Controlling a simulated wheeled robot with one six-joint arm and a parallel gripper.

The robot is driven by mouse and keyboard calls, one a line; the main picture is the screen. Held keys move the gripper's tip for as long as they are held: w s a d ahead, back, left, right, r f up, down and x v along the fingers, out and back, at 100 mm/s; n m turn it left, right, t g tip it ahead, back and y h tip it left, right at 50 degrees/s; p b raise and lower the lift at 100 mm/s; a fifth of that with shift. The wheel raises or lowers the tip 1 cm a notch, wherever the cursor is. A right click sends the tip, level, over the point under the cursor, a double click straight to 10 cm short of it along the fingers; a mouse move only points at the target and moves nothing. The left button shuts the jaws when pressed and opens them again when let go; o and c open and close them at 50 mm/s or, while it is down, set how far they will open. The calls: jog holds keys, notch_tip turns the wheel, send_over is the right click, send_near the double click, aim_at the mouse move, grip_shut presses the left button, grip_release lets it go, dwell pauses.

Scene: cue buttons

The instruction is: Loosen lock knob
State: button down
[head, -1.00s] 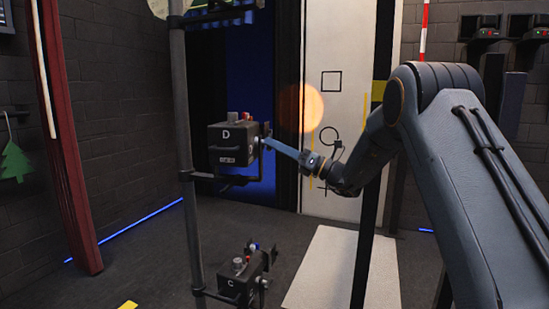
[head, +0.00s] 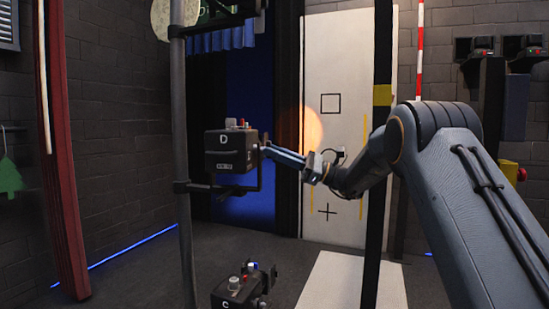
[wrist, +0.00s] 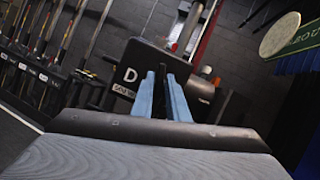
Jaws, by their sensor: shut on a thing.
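The black box marked D (head: 226,158) is mounted on a grey upright pole, with small red and grey parts on top. My gripper (head: 266,149), with blue fingers, reaches its right side from the right. The fingertips meet the box at the spot where the lock knob would be; the knob itself is hidden by the fingers and too small to make out. In the wrist view the two blue fingers (wrist: 163,80) point at box D (wrist: 140,68), with a dark part between them. The gripper is shut on that part.
A white panel (head: 345,60) with drawn shapes stands behind. The floor left of the pole is clear.

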jog(key=shift+f, duration=0.1)
dwell(0.3)
jog(key=c, duration=1.8)
grip_release()
jog(key=shift+c, duration=0.2)
notch_tip(320, 180, up, 10)
